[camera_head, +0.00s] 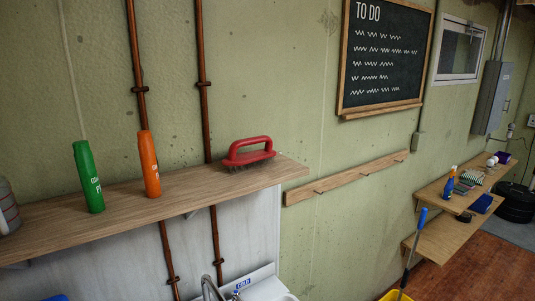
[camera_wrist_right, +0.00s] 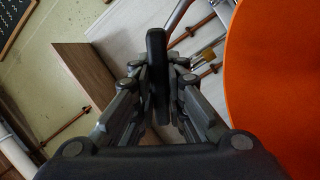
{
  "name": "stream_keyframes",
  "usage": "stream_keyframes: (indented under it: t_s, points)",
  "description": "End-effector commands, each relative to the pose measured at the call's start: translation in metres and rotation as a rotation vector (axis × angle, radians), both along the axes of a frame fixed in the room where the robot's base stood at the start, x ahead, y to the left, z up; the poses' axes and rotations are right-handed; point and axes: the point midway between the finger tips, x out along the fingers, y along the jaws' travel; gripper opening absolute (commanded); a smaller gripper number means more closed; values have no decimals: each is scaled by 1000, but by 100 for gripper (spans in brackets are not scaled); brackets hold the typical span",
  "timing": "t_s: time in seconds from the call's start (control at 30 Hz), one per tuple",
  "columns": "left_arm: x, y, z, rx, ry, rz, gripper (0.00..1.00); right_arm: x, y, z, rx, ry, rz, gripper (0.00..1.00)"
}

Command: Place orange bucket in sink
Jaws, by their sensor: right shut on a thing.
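In the right wrist view, a large smooth orange surface, the orange bucket (camera_wrist_right: 285,85), fills the right side, close to the camera. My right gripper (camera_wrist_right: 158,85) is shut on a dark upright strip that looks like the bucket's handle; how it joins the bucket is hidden. In the head view, the white sink (camera_head: 268,290) with its metal faucet (camera_head: 211,287) shows only in part at the bottom edge. The bucket and both grippers are out of the head view.
A wooden shelf (camera_head: 190,192) above the sink holds a green bottle (camera_head: 88,178), an orange bottle (camera_head: 149,165) and a red-handled brush (camera_head: 248,153). Copper pipes run up the wall. A yellow bucket (camera_head: 396,296) stands at lower right, before a cluttered wooden bench (camera_head: 450,199).

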Motion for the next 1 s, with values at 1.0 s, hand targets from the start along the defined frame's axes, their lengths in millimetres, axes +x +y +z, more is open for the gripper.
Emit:
stream_keyframes:
  t_s: [1.0]
  points:
    - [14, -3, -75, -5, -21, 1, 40, -1, -27, -74, 790, 107, -109, 0]
